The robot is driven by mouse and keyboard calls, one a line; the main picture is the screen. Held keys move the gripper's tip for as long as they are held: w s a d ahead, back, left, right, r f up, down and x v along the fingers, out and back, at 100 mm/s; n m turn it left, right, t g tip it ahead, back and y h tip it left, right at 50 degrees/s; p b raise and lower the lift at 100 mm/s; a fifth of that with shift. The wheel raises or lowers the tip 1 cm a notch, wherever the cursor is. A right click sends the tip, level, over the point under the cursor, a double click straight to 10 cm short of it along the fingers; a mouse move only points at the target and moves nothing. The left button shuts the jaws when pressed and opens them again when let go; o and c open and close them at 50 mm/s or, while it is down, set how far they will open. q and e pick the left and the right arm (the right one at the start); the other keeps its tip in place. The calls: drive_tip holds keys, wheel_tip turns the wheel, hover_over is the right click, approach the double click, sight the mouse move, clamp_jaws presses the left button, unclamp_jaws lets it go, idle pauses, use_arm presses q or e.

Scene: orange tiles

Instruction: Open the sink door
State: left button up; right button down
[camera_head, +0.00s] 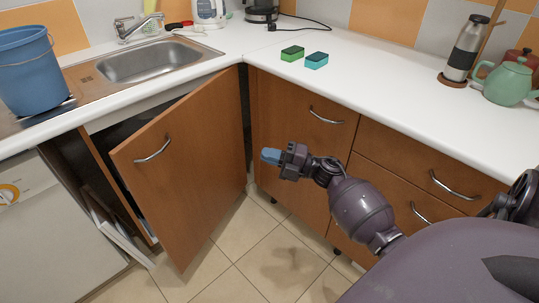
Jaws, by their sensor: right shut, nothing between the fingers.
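The sink door (190,170) is a brown wooden panel below the sink (160,62). It stands ajar, swung outward from its right-hand edge, with a dark gap into the cabinet along its left side. Its curved metal handle (153,151) is near the upper left corner of the panel. My right gripper (270,156) has blue fingertips and is shut and empty. It is to the right of the door, apart from the handle, in front of the neighbouring cabinet. My left gripper is not in view.
A white dishwasher (45,225) stands left of the sink cabinet. A blue bucket (32,75) is on the counter's left. Two sponges (292,53) and a green teapot (507,82) are on the right counter. The tiled floor (240,250) before the door looks clear.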

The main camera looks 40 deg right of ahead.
drive_tip(key=c, duration=1.8)
unclamp_jaws()
drive_tip(key=o, duration=0.6)
drive_tip(key=v, duration=1.1)
drive_tip(key=shift+a, duration=0.1)
drive_tip(key=shift+c, duration=0.5)
